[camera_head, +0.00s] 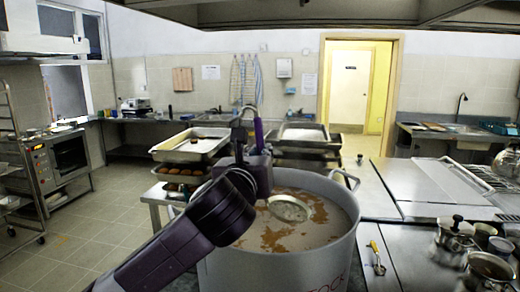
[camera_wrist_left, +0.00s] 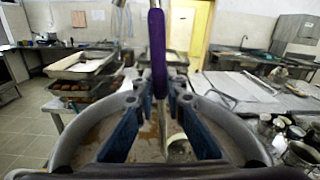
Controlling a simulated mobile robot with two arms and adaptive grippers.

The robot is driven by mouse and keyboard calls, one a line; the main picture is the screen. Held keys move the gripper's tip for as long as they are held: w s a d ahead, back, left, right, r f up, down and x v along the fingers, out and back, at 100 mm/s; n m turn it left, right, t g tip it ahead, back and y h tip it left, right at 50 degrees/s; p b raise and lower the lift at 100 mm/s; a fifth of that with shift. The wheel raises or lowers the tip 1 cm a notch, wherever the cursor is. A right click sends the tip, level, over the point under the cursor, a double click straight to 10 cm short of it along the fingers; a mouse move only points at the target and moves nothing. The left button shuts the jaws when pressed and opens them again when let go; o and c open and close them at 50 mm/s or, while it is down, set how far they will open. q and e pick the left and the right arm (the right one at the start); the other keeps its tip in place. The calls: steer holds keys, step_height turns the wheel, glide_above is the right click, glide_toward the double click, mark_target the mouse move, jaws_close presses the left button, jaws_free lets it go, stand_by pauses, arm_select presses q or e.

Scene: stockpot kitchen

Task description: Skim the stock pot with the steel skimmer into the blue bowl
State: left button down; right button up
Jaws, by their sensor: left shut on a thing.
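The large steel stock pot (camera_head: 300,268) stands in front of me, full of brownish broth (camera_head: 325,225) with patches of orange-brown scum. My left gripper (camera_head: 254,158) is above the pot's left part, shut on the purple handle of the skimmer (camera_head: 259,134). The handle also stands upright between the finger pads in the left wrist view (camera_wrist_left: 157,55). The skimmer's round steel head (camera_head: 289,208) is over the broth near the middle of the pot; I cannot tell whether it touches the surface. I see no blue bowl. My right gripper is out of view.
A steel worktop (camera_head: 395,215) lies right of the pot, with a yellow-handled tool (camera_head: 377,258) and small steel pots (camera_head: 455,232) on it. Metal trays (camera_head: 190,146) stand behind the pot. An oven (camera_head: 65,158) is at the left, with open floor (camera_head: 95,215) before it.

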arm_select(q)
step_height(320, 180, down, 2)
steer(key=shift+f+b, duration=0.1)
steer(key=shift+b, duration=0.25)
step_height(320, 180, down, 7)
steer(key=b, duration=0.3)
steer(key=shift+r, duration=0.2)
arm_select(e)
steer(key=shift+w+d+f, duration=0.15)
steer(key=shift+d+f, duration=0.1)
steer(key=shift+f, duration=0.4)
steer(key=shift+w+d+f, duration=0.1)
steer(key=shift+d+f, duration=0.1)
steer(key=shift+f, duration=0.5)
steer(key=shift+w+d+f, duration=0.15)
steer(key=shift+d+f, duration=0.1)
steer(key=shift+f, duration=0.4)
arm_select(q)
steer(key=shift+w, duration=0.1)
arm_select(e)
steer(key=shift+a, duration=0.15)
